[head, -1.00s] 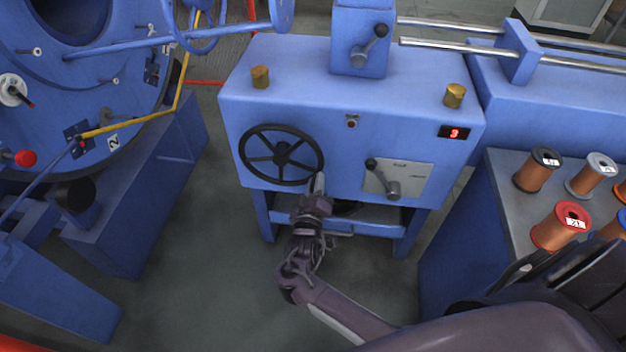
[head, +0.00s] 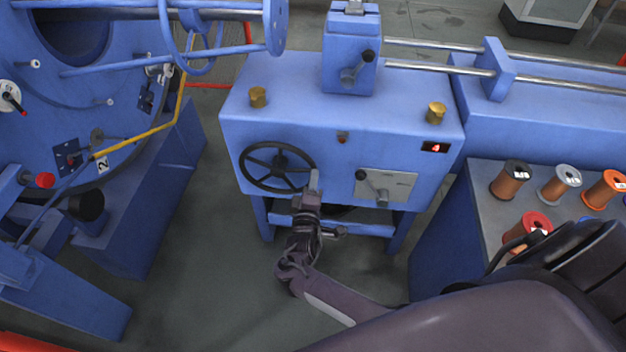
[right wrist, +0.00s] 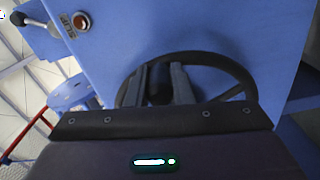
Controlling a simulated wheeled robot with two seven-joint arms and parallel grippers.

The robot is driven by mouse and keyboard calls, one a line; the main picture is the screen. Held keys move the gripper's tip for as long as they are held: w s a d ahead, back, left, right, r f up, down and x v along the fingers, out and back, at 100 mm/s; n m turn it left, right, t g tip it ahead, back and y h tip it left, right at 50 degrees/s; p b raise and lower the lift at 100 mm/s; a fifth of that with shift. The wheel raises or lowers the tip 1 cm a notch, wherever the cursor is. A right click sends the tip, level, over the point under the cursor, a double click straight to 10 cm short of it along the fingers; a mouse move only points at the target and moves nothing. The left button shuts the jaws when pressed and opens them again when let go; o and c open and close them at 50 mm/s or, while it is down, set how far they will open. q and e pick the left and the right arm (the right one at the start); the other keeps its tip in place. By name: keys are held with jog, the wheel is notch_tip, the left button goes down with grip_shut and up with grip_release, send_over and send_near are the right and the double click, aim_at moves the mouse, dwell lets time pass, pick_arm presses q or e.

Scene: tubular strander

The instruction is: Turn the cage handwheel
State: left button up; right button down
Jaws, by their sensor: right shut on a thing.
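The cage handwheel is a black spoked wheel (head: 249,151) on the front of the blue cabinet (head: 345,125). My right gripper (head: 315,181) reaches up from below and is shut on the wheel's rim at its lower right. In the right wrist view the rim (right wrist: 232,66) arcs behind the two grey fingers (right wrist: 161,80), with a dark part of the wheel between them. The fingertips partly hide the wheel there. My left gripper is not in view.
A lever plate (head: 399,187) sits right of the wheel, and a small red display (head: 434,147) is above it. The large blue cage machine (head: 75,110) stands at left. Wire spools (head: 511,180) stand on a bench at right. Open floor (head: 210,250) lies in front.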

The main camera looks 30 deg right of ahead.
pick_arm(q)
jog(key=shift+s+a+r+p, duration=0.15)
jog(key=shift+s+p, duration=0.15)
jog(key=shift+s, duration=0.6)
pick_arm(e)
jog(key=shift+w+r+n, duration=0.15)
jog(key=shift+r+n, duration=0.15)
jog(key=shift+r, duration=0.2)
jog(key=c, duration=1.3)
grip_release()
jog(key=shift+f, duration=0.1)
jog(key=shift+o, duration=0.2)
jog(key=shift+a, duration=0.1)
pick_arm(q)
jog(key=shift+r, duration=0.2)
pick_arm(e)
jog(key=v, duration=0.7)
jog(key=shift+s+a, duration=0.2)
jog(key=shift+s, duration=0.15)
